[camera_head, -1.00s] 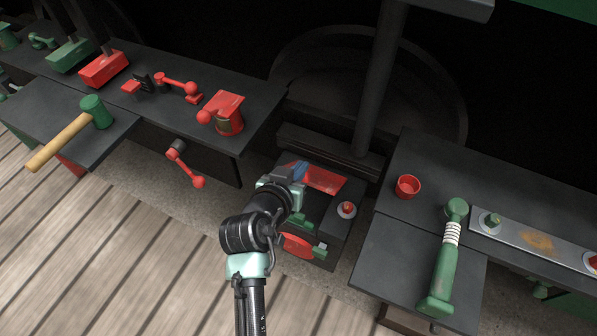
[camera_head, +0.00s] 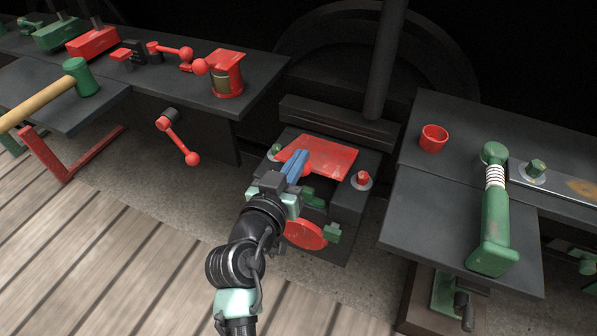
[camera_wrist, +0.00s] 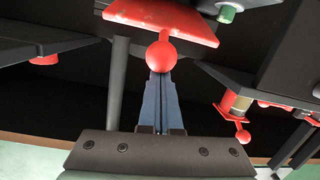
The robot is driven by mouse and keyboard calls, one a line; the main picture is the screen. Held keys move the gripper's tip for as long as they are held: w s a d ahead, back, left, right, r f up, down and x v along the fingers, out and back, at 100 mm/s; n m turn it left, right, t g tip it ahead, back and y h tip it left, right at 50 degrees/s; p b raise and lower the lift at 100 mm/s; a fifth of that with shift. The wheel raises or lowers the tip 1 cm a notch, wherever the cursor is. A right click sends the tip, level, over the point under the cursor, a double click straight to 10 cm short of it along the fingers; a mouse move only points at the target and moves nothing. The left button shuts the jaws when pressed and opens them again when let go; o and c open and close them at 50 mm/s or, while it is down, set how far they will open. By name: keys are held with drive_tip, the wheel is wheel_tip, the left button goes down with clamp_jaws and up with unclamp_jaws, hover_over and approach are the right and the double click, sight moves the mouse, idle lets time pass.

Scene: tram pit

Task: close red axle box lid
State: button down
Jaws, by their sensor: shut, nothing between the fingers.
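The red axle box lid (camera_head: 330,158) is a flat plate raised at the top of the dark axle box (camera_head: 349,205). It also shows at the top of the wrist view (camera_wrist: 150,22), with a stem and a red ball knob (camera_wrist: 166,55) on it. My gripper (camera_head: 297,156) is shut and empty, its blue fingers overlapping the lid's left part in the head view. In the wrist view its fingertips (camera_wrist: 161,76) point at the knob, just below it. I cannot tell whether they touch. My gripper hides part of the knob in the head view.
A red disc (camera_head: 305,234) and a green block (camera_head: 332,233) are on the box's front. A red-capped bolt (camera_head: 362,179) is right of the lid. Benches flank the box, with a red cup (camera_head: 433,138), a green handled tool (camera_head: 494,215) and a hammer (camera_head: 82,78).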

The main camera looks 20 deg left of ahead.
drive_tip(key=s+f+t+b, duration=0.3)
drive_tip(key=f+b, duration=0.5)
drive_tip(key=b, duration=0.8)
wheel_tip(320, 180, up, 4)
drive_tip(key=r+p, duration=0.1)
drive_tip(key=p, duration=0.3)
drive_tip(key=s+f, duration=0.3)
drive_tip(key=s, duration=0.6)
drive_tip(key=shift+s+a, duration=0.15)
drive_tip(key=shift+a, duration=0.15)
